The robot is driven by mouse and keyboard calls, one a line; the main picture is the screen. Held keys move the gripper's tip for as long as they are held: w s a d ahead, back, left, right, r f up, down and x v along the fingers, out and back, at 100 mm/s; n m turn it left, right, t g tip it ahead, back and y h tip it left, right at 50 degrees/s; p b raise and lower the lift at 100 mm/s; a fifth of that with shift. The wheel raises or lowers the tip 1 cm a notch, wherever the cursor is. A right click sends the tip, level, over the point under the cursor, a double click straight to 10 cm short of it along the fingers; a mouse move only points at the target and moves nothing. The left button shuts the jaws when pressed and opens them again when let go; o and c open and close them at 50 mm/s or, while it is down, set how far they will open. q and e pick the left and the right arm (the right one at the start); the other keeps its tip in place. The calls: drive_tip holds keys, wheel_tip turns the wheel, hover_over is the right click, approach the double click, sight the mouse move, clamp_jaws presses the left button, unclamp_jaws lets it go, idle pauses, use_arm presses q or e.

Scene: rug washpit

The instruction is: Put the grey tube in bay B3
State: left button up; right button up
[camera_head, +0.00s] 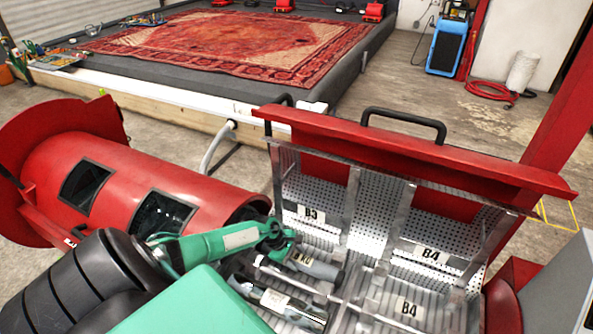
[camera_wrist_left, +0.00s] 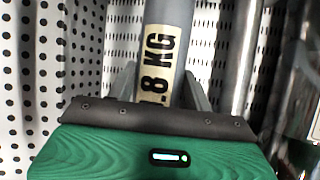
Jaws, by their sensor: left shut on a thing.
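My left gripper (camera_head: 287,250) is shut on the grey tube (camera_head: 322,269), low in the rack just below the upper B3 label (camera_head: 311,215). In the left wrist view the grey tube (camera_wrist_left: 168,20) runs up from between the fingers (camera_wrist_left: 160,92), with a cream label ending in ".8 KG". Bay B3 has a perforated back wall and metal side dividers. Whether the tube rests on the bay floor I cannot tell. My right gripper is not in view.
A silver tube (camera_head: 295,308) with a pale label lies just in front of the held tube. Bay B4 (camera_head: 431,254) is to the right. A red rail with black handles (camera_head: 400,150) tops the rack. A red drum (camera_head: 110,170) stands left, and a patterned rug (camera_head: 230,45) lies behind.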

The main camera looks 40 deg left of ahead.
use_arm(q)
drive_tip(key=o, duration=1.5)
drive_tip(key=shift+c, duration=0.2)
drive_tip(key=shift+o, duration=0.6)
drive_tip(key=shift+r, duration=0.1)
drive_tip(key=shift+s+a+r, duration=0.15)
drive_tip(key=shift+r, duration=0.15)
drive_tip(key=p+v, duration=0.6)
drive_tip(key=v, duration=0.5)
